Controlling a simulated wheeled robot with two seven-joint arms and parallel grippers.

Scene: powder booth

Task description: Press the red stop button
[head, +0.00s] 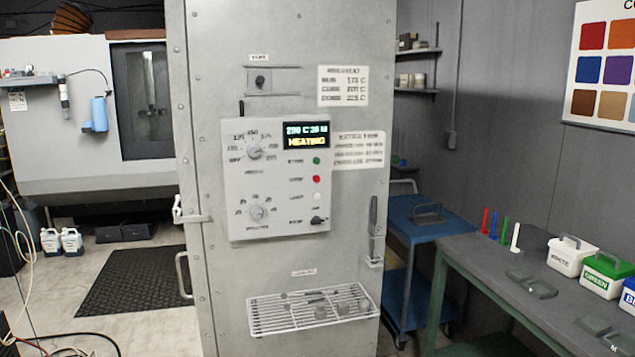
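The red stop button (316,179) is a small round red button on the right side of the pale control panel (278,215). It sits below a green button (316,161) and above a white one (317,196). A lit display (307,135) above the buttons reads "HEATING" in yellow under a line of white figures. Two dials, an upper one (254,152) and a lower one (257,212), are on the panel's left side. Neither of my grippers shows in the head view, and nothing covers the red button.
The panel is on a tall grey cabinet (212,290). A white wire rack (312,309) with small parts juts out low on its front. A blue cart (432,222) and a bench (480,262) with coloured tubs stand at right. Floor with a black mat (130,282) shows at left.

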